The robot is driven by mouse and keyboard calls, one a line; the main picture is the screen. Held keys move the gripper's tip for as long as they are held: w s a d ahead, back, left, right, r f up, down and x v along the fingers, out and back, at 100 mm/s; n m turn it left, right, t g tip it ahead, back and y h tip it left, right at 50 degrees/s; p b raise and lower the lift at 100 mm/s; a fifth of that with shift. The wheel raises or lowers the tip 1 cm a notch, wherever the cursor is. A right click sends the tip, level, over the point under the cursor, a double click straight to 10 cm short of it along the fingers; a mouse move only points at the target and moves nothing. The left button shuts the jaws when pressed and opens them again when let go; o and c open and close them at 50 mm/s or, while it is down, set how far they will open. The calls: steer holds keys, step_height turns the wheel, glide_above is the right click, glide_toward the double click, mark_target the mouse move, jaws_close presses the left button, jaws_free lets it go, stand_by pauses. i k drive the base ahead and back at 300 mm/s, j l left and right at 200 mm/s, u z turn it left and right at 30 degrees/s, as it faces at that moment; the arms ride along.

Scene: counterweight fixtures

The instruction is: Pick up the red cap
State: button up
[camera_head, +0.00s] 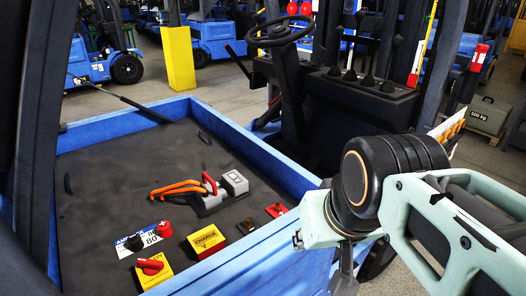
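A round red cap (165,229) with a light plus-like mark sits on the dark floor of the blue-walled bay, at the right end of a blue and white label (142,239). A black cap (134,243) sits toward the label's left end. My gripper (343,284) hangs at the bottom of the view, right of the cap and apart from it, near the bay's front wall. Its fingertips are cut off by the picture edge, so its opening does not show. I see nothing held in the part that shows.
A red knob on a yellow block (156,273), a yellow "CHARGE" block (207,240), small terminals (276,210) and a grey connector with orange cables (235,182) share the bay. Its blue rim (250,145) surrounds them. The bay's left and back floor is mostly clear.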

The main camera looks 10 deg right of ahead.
mark_target(164, 228)
steer(key=u, duration=1.1)
